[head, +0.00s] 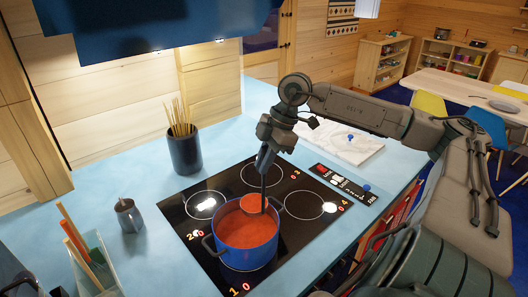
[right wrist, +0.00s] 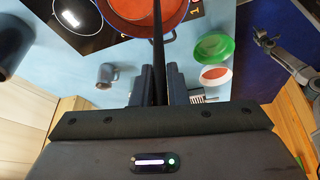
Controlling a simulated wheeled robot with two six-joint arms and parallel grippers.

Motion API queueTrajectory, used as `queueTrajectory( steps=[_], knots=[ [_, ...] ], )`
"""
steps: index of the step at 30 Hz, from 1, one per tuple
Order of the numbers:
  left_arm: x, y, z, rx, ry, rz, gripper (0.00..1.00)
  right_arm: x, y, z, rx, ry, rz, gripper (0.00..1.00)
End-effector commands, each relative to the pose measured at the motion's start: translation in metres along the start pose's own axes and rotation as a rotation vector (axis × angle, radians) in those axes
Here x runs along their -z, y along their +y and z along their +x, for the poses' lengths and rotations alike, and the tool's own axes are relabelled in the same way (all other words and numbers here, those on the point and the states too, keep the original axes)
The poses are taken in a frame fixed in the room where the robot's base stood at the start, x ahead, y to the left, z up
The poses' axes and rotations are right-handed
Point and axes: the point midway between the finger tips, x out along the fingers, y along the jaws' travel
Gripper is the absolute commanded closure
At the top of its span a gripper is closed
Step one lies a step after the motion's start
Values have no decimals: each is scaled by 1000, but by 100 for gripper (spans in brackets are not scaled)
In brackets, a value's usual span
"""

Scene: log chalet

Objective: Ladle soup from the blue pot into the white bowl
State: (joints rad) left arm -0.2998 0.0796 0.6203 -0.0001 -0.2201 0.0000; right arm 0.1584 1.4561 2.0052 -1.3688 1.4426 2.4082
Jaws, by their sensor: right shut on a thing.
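The blue pot (head: 247,258) holds red soup and stands on the black cooktop. My right gripper (head: 264,158) is above it, shut on the dark, near-vertical handle of the ladle (head: 264,185). The handle also shows between the fingers in the right wrist view (right wrist: 158,50). The ladle's lower end is in the pot, at the far side of the soup. In the right wrist view a white bowl (right wrist: 201,77) with something red inside stands on the counter beside a green dish. Grey parts at that view's right edge look like my left arm; its jaws are unclear.
The cooktop (head: 188,222) has free rings around the pot. A dark holder with sticks (head: 185,152), a grey mug (head: 129,216) and a clear container of utensils (head: 100,278) stand to the left. A white marble board (head: 345,145) lies behind. A dark hood (head: 150,30) hangs above.

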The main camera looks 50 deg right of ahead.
Motion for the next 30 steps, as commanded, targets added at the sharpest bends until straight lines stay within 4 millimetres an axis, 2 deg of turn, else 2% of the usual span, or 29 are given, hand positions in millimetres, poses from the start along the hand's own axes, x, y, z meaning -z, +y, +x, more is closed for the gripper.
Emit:
queueTrajectory(
  steps=[9,16,30],
  knots=[
    [2,-2,-22,0,0,0,63,9,1,-22,-1,0,0,100],
    [2,-2,-28,0,-1,0,63,15,2,-35,-2,2,0,100],
    [3,-3,-28,1,0,0,63,15,2,-36,-1,0,0,100]
  ],
)
